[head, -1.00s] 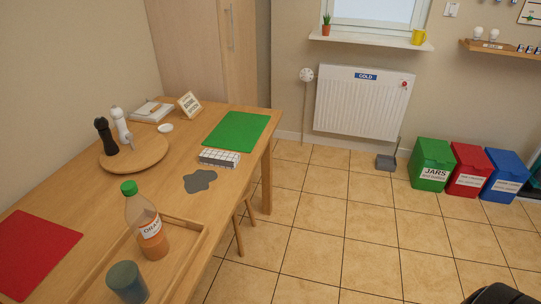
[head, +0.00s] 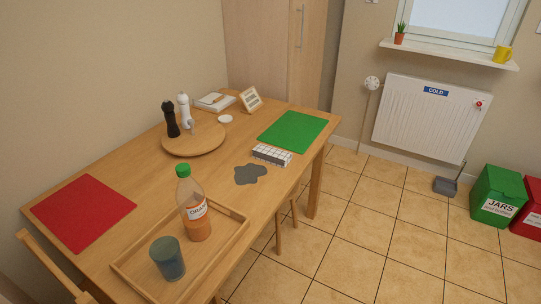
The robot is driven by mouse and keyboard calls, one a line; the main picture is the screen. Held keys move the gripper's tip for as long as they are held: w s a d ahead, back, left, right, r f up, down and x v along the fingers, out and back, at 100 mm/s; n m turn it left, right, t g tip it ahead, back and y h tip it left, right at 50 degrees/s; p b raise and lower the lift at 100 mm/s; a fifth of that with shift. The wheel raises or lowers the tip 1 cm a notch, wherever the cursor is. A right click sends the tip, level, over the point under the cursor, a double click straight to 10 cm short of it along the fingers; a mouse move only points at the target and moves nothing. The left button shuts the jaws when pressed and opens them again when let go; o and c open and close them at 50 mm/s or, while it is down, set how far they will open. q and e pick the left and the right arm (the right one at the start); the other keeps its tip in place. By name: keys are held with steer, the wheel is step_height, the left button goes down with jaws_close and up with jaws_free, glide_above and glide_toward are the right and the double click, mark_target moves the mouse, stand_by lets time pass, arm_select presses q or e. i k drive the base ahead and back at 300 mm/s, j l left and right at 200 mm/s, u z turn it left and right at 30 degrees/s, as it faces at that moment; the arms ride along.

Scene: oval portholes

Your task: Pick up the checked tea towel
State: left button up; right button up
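The checked tea towel (head: 272,155) looks like a folded white block with dark grid lines. It lies on the wooden table (head: 140,180) near its right edge, between the green mat (head: 293,131) and a dark grey puddle-shaped patch (head: 250,174). Nothing lies on top of it. Neither of my grippers is in view.
A wooden tray (head: 232,240) holds an orange drink bottle (head: 196,205) and a blue-green cup (head: 167,259). A round board (head: 195,141) carries two mills. A red mat (head: 83,212) lies at left, near a chair (head: 50,265).

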mark_target(275, 157)
steer(key=u, duration=0.4)
steer(key=i+l+u, duration=0.1)
steer(key=l+u, duration=0.55)
steer(key=u, duration=0.15)
steer(key=l+u, duration=0.45)
steer(key=i+j, duration=0.05)
